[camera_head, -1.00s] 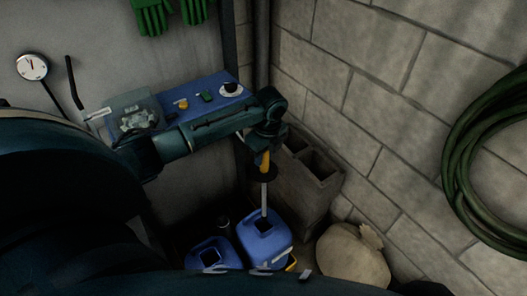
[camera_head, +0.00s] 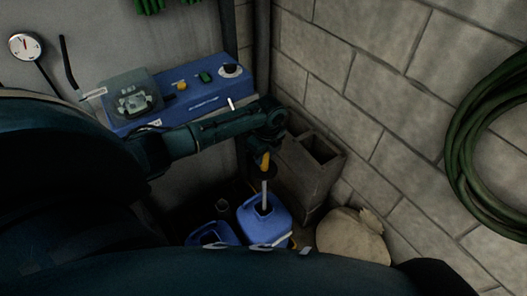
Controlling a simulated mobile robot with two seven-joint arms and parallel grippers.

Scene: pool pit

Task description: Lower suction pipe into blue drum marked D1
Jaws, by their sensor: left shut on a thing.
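My left gripper (camera_head: 263,158) is shut on the suction pipe (camera_head: 264,190), a thin pale tube with an orange-yellow top part. It holds the pipe upright over a blue drum (camera_head: 268,226) with a dark square opening. The pipe's lower end is at the opening and seems to reach into it; how deep I cannot tell. A second blue drum (camera_head: 228,236) stands to its left, partly hidden by my own body. No D1 marking can be read on either drum. My right gripper is not in view.
A blue dosing unit (camera_head: 205,92) with a clear-covered pump is on the wall behind my left arm. Hollow concrete blocks (camera_head: 318,150) stand behind the drums. A tan sack (camera_head: 350,238) sits to the right. A green hose (camera_head: 470,150) hangs on the right wall.

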